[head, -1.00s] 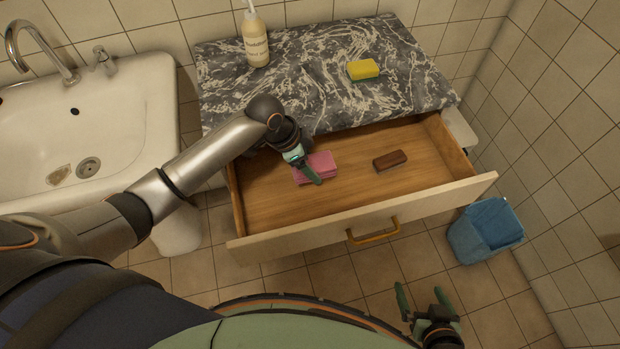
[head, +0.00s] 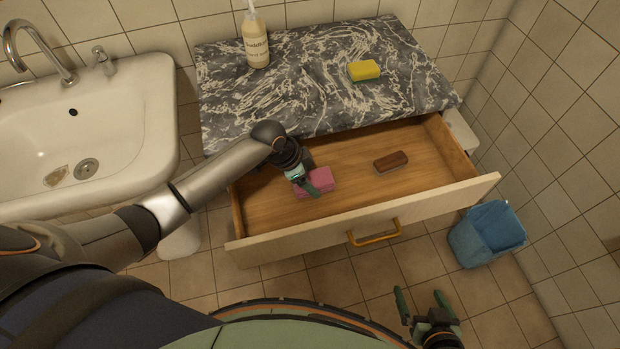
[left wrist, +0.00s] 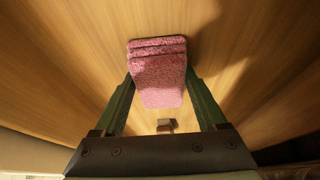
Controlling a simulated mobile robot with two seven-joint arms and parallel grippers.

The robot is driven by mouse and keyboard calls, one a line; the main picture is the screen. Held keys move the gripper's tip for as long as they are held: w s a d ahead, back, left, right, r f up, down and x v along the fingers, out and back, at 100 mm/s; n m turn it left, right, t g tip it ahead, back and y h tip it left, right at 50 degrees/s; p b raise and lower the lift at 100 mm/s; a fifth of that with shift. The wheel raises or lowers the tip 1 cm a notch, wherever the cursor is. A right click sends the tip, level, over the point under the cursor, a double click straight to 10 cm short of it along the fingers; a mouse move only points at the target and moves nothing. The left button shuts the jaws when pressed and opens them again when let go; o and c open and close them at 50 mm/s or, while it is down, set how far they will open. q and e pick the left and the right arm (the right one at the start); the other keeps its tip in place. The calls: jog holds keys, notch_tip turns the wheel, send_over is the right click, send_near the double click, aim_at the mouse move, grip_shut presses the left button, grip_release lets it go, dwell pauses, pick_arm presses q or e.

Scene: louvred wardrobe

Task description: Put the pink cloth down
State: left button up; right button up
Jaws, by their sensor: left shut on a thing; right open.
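The pink cloth (head: 319,181) is a small folded stack inside the open wooden drawer, left of its middle. My left gripper (head: 310,187) is down in the drawer and shut on the cloth. In the left wrist view the cloth (left wrist: 158,75) sits between the two green fingers, with its folded layers at the far end. It is close to the drawer floor; I cannot tell whether it touches. My right gripper (head: 420,301) is open and empty, low in front of the drawer at the right.
The drawer (head: 270,208) also holds a brown brush-like block (head: 390,161) to the right. On the marble top (head: 320,90) stand a soap bottle (head: 256,40) and a yellow sponge (head: 364,70). A sink (head: 120,130) is left; a blue bin (head: 487,234) is right. The drawer's right part has free floor.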

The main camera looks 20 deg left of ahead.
pick_arm(q)
jog(key=shift+s+f, duration=0.2)
jog(key=shift+f, duration=0.25)
jog(key=o, duration=1.3)
jog(key=shift+s+d+f, duration=0.1)
jog(key=shift+s+f, duration=0.1)
jog(key=shift+c, duration=0.2)
jog(key=shift+w+r, duration=0.1)
jog(key=shift+r, duration=0.4)
jog(key=p+v, duration=0.2)
jog(key=v, duration=1)
jog(key=shift+w+r, duration=0.3)
jog(key=shift+r, duration=0.05)
